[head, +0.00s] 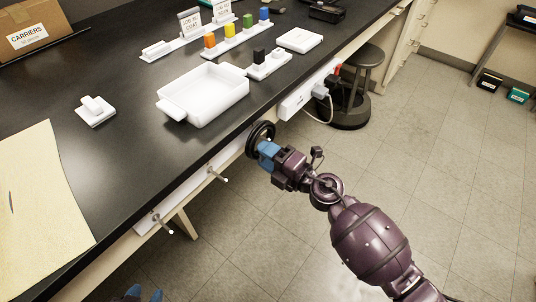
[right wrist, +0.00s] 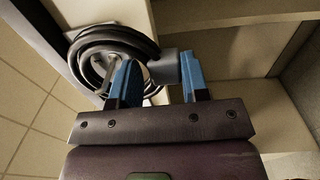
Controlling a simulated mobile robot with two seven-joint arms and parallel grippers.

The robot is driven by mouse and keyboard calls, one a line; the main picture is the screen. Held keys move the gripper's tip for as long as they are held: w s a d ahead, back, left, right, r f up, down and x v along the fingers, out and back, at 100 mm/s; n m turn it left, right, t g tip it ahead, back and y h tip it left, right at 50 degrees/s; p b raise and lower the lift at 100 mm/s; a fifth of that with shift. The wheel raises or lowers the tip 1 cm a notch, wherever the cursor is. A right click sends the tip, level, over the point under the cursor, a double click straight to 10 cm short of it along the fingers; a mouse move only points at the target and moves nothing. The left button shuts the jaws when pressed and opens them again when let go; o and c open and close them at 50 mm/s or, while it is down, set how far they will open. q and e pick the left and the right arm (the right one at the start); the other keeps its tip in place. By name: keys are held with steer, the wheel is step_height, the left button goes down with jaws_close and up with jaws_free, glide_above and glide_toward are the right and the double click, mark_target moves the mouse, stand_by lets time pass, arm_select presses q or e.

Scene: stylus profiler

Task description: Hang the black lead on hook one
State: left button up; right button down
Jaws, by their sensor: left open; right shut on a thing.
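The black lead (head: 261,132) is a coiled loop at the bench's front edge, by the right end of the white hook rail (head: 192,196). My right gripper (head: 267,150) is shut on it. The right wrist view shows the coil (right wrist: 117,42) with a grey piece (right wrist: 164,68) between the blue fingers. A pale metal piece shows inside the loop; I cannot tell whether the loop is around a hook. Two bare hooks, one mid-rail (head: 218,175) and one at the left (head: 163,226), show; no number is readable. My left gripper (head: 145,294) is open, its fingertips just showing at the bottom edge.
A white tray (head: 203,118), a small white block (head: 95,110) and a paper folder (head: 40,215) lie on the bench. A power strip (head: 297,103) with plugs is on the front edge right of the coil. A stool (head: 362,75) stands beyond it.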

steer(key=shift+f, duration=0.25)
steer(key=shift+f, duration=0.2)
stand_by(0.4)
steer(key=c, duration=0.5)
jaws_free()
steer(key=shift+c, duration=0.6)
steer(key=v, duration=0.8)
